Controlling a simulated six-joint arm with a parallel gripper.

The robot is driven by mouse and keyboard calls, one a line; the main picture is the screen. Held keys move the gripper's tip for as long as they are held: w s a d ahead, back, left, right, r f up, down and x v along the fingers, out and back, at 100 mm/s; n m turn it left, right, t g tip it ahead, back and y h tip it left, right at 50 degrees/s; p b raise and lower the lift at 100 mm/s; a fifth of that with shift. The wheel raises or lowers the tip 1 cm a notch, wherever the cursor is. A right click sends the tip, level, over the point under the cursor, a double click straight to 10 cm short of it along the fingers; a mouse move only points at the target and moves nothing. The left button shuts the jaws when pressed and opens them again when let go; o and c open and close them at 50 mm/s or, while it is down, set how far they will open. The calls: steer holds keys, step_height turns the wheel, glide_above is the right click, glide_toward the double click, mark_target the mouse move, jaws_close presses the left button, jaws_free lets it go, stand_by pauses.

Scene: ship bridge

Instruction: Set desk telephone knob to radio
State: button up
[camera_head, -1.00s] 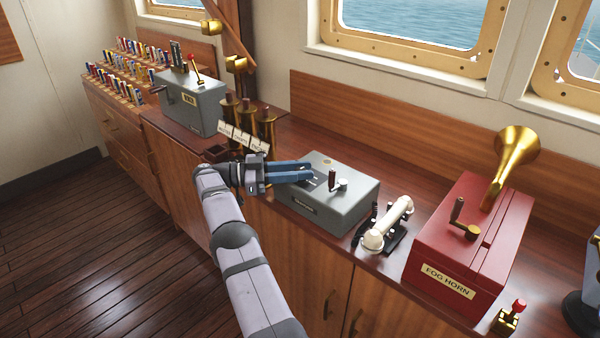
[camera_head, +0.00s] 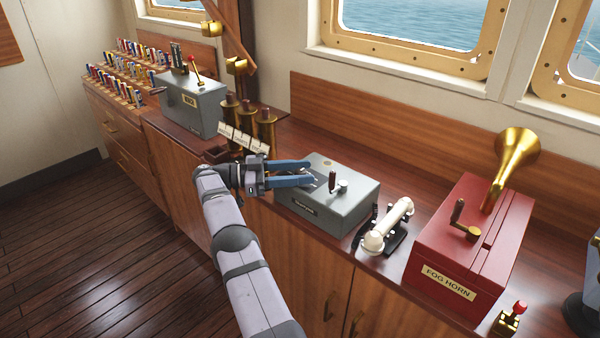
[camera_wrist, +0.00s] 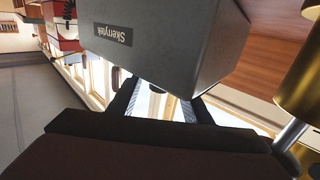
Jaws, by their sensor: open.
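The desk telephone appears to be the grey box (camera_head: 322,212) on the wooden counter, with a white handset (camera_head: 388,228) on a dark cradle at its right. On the box top stand a dark upright knob or handle (camera_head: 332,181) and a small pale round part (camera_head: 343,187). Position markings are too small to read. My gripper (camera_head: 314,172) is open and empty over the left part of the box top, left of the dark knob and apart from it.
Brass cylinders (camera_head: 265,128) with white tags stand left of the box, close behind my gripper. A red fog horn box (camera_head: 455,255) with a brass horn stands right of the handset. Another grey box (camera_head: 192,107) stands further left. The counter behind the telephone is clear.

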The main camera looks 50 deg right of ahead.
mark_target(299, 170)
step_height(299, 170, up, 10)
steer(key=p, duration=0.2)
steer(key=shift+p, duration=0.3)
steer(key=shift+w+f, duration=0.1)
steer(key=w+a+r+n+t+h, duration=0.2)
steer(key=w+a+r, duration=0.1)
steer(key=a+r, duration=0.35)
step_height(299, 170, down, 16)
steer(key=s+n+t+h, duration=0.1)
steer(key=n+t+h, duration=0.1)
steer(key=t, duration=0.3)
steer(key=shift+s+a+f+n+t+b, duration=0.15)
steer(key=shift+s+a+n+t+b, duration=0.25)
steer(key=shift+n, duration=0.4)
